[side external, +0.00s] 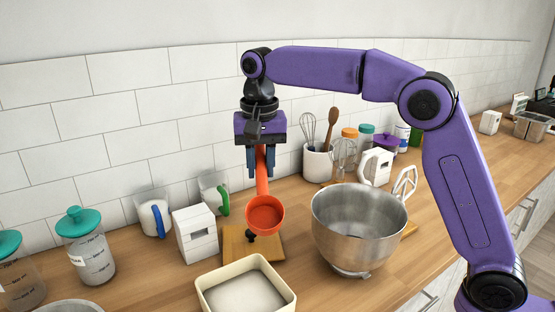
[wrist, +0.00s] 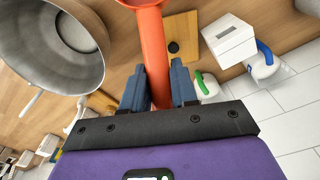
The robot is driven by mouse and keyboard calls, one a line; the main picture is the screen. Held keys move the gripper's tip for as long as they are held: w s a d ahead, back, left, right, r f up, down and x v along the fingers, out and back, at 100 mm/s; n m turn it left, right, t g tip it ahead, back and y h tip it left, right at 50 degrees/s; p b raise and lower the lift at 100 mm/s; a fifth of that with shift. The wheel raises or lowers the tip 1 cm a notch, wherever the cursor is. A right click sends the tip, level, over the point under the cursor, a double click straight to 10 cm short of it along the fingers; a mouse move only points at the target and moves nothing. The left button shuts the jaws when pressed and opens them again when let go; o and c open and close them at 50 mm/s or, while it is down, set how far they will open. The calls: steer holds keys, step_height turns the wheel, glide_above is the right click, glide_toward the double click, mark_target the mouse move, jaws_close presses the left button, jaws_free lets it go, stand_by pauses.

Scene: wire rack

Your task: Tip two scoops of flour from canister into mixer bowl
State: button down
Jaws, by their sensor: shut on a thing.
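My gripper (side external: 262,165) is shut on the handle of an orange scoop (side external: 265,214); the handle also shows between the fingers in the wrist view (wrist: 153,60). The scoop hangs down over the counter, left of the mixer bowl and behind the flour canister. Its cup looks orange inside, with no flour that I can make out. The flour canister (side external: 288,287) is an open cream square tub with pale flour in it, at the front. The steel mixer bowl (side external: 350,235) stands upright to the right; it also shows in the wrist view (wrist: 88,78). Its bottom is unclear.
A wooden square with a black knob (side external: 238,252) lies behind the canister. A white block-shaped box (side external: 194,236), measuring jugs (side external: 152,214) and teal-lidded jars (side external: 88,250) stand left. A utensil crock (side external: 317,164) and a white hand mixer (side external: 376,166) stand behind the bowl.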

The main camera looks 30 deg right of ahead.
steer(key=s+a+m, duration=0.2)
steer(key=a, duration=0.2)
steer(key=d+f+m+h, duration=0.1)
steer(key=d, duration=0.1)
steer(key=s+d+f+m+t+h, duration=0.1)
steer(key=d+f+m, duration=0.1)
steer(key=shift+d+f+m, duration=0.25)
steer(key=shift+f+m, duration=0.05)
steer(key=shift+s, duration=0.1)
